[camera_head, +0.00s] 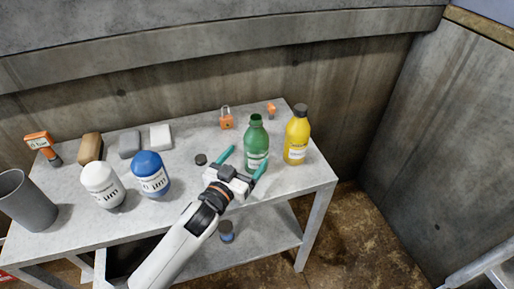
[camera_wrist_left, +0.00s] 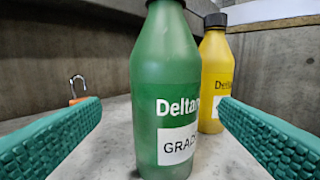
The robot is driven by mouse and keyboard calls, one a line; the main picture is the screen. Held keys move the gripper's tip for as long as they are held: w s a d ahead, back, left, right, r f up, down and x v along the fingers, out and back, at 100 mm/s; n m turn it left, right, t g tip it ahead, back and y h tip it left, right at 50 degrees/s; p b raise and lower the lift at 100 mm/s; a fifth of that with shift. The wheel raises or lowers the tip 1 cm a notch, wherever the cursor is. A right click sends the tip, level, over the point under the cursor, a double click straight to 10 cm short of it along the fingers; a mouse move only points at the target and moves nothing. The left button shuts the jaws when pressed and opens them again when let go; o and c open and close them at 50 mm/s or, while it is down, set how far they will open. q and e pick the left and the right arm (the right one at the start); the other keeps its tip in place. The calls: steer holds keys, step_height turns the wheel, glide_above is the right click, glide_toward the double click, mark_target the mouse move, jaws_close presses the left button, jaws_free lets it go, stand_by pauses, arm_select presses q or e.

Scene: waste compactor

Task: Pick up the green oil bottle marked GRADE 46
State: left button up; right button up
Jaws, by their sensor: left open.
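The green oil bottle (camera_head: 256,140) stands upright on the grey table, near its right end. In the left wrist view the green bottle (camera_wrist_left: 166,75) fills the middle, with a white label whose visible letters read "GRAD"; the rest of the label is turned out of sight. My left gripper (camera_head: 243,158) is open, its teal fingers pointing toward the bottle. In the left wrist view one finger shows on each side of the bottle, with gaps between. My right gripper is not in view.
A yellow bottle (camera_head: 297,138) with a black cap stands close to the right of the green one. An orange padlock (camera_head: 227,120) and a small dark cap (camera_head: 201,159) lie nearby. White and blue containers (camera_head: 151,175) stand farther left. A concrete wall rises behind the table.

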mark_target(250, 155)
arm_select(q)
steer(key=x, duration=0.5)
steer(key=shift+s+d, duration=0.1)
steer(key=shift+d, duration=0.15)
steer(key=shift+w+d, duration=0.2)
steer(key=shift+w, duration=0.2)
steer(key=shift+c, duration=1.4)
steer(key=c, duration=0.9)
steer(key=shift+c, duration=0.4)
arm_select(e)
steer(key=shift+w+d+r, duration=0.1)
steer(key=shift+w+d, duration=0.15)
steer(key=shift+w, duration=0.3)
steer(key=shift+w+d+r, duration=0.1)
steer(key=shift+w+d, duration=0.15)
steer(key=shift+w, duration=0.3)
arm_select(q)
steer(key=shift+r, duration=0.2)
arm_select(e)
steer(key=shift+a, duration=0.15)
